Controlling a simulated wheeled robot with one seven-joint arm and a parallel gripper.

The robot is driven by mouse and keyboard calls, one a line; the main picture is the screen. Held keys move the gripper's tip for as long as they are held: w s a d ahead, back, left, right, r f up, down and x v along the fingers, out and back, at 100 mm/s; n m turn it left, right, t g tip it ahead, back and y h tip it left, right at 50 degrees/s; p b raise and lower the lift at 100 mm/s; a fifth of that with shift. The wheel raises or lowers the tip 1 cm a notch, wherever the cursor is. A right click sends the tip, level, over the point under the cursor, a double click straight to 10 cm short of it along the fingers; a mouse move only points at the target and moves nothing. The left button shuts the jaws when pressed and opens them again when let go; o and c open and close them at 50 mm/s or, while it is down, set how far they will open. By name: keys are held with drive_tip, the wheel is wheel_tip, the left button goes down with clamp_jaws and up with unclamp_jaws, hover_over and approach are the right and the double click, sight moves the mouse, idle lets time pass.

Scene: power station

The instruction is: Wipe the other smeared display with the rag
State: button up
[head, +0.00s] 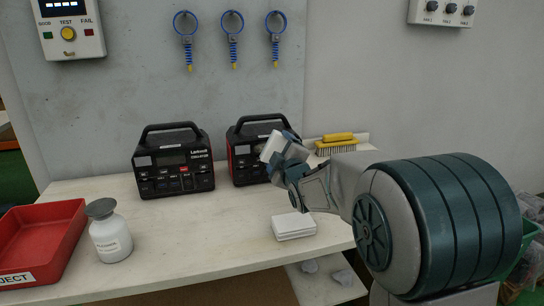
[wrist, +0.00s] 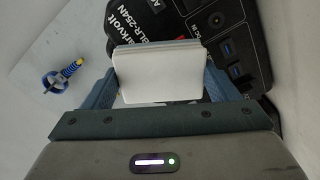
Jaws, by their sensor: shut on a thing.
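Two black power stations with top handles stand on the bench. The left power station (head: 173,170) faces me, with its grey display (head: 171,159) in view; I cannot tell whether it is smeared. My gripper is shut on a white folded rag (wrist: 160,75), held between both fingers. In the wrist view, the right power station (wrist: 225,45) lies just beyond the rag; I cannot tell if they touch.
A white folded stack (head: 294,226) lies near the bench's front edge. A white bottle (head: 110,238) and a red reject tray (head: 38,240) stand at left. A yellow brush (head: 337,147) is at the back right. Blue coiled cords (head: 233,45) hang on the wall. The bench middle is clear.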

sight(255, 149)
drive_tip(key=shift+w+d+f+b, duration=0.15)
drive_tip(key=shift+d+b, duration=0.25)
drive_tip(key=shift+d, duration=0.4)
drive_tip(key=a+b, duration=0.1)
drive_tip(key=a, duration=0.1)
drive_tip(key=a+b, duration=0.1)
drive_tip(key=b, duration=0.1)
drive_tip(key=shift+s+a, duration=0.4)
drive_tip(key=shift+s+a+b, duration=0.3)
drive_tip(key=shift+a+b, duration=0.45)
drive_tip(key=shift+a, duration=0.15)
drive_tip(key=shift+s+a, duration=0.3)
drive_tip(key=shift+a, duration=0.6)
drive_tip(key=shift+d, duration=0.1)
